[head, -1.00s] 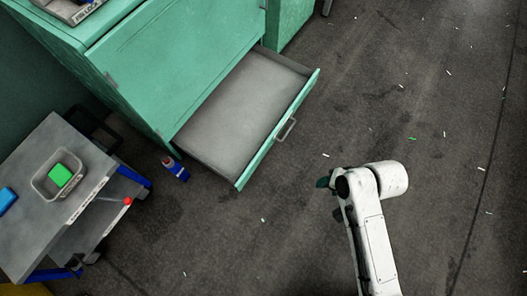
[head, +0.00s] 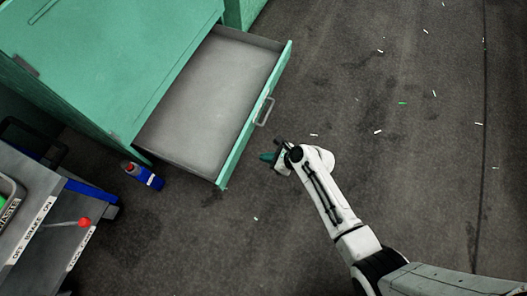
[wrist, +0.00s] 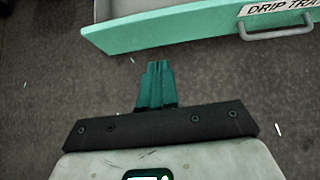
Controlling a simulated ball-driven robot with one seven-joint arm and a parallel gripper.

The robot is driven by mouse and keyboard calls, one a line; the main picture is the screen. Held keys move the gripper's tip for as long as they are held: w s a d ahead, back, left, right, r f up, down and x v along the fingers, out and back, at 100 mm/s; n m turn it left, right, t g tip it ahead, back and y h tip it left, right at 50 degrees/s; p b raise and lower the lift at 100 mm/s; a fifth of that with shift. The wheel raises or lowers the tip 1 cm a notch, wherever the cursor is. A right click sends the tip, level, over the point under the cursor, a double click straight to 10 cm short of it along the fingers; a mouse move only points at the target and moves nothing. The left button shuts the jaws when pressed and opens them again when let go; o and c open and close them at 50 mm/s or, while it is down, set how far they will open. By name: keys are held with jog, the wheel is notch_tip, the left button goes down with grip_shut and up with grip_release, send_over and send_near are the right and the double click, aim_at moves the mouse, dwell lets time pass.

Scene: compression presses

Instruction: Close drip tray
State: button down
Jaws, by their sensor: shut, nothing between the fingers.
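The drip tray (head: 205,98) is a grey drawer pulled out from the green press (head: 105,60), low over the floor. Its green front panel (head: 240,135) carries a grey handle (head: 264,111). In the wrist view the green front (wrist: 170,31) crosses the top, with a "DRIP TRA" label and the handle (wrist: 275,31) at the upper right. My gripper (head: 268,157) is just in front of the panel, to the lower right of it in the head view, apart from it. Its teal fingers (wrist: 157,68) are together and empty, pointing towards the panel, left of the handle in the wrist view.
A grey cart (head: 40,225) with a red-knobbed lever (head: 84,222) is at the lower left. The floor on the right is open, with small scattered scraps.

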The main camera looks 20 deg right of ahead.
aim_at(236, 153)
jog(key=shift+w+a+r+b+x, duration=0.25)
jog(key=shift+b+x, duration=0.7)
jog(key=shift+x, duration=0.8)
jog(key=shift+w+a+r+b+x, duration=0.15)
jog(key=shift+r+b+x, duration=0.25)
jog(key=shift+b+x, duration=1)
jog(key=shift+w+a+r+b+x, duration=0.25)
jog(key=shift+b+x, duration=0.25)
jog(key=shift+x, duration=1.65)
jog(key=shift+r, duration=0.1)
